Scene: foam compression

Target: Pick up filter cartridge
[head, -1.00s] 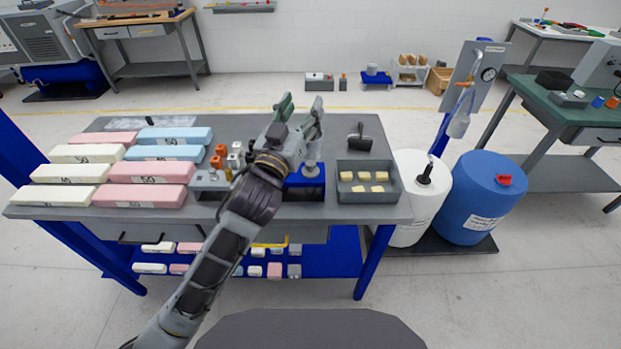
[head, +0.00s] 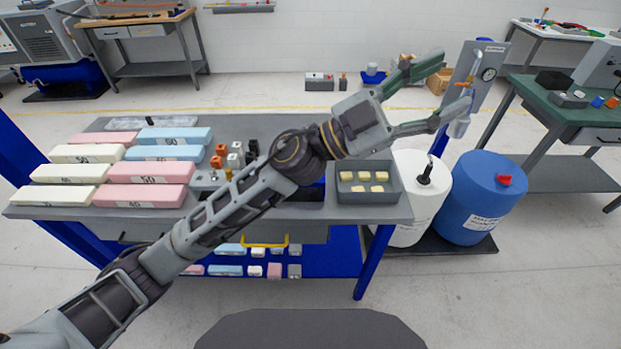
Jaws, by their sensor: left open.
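My left gripper (head: 450,86) is wide open and empty, with its fingers pointing right toward the grey gauge panel (head: 488,60) on the blue post. My right gripper is not in view.
The grey workbench (head: 330,212) carries pink, white and blue foam blocks (head: 150,172) and a grey tray (head: 370,197) with several yellow pieces. A white drum (head: 410,230) and a blue drum (head: 480,200) stand right of it. A green-topped bench (head: 560,118) is at far right.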

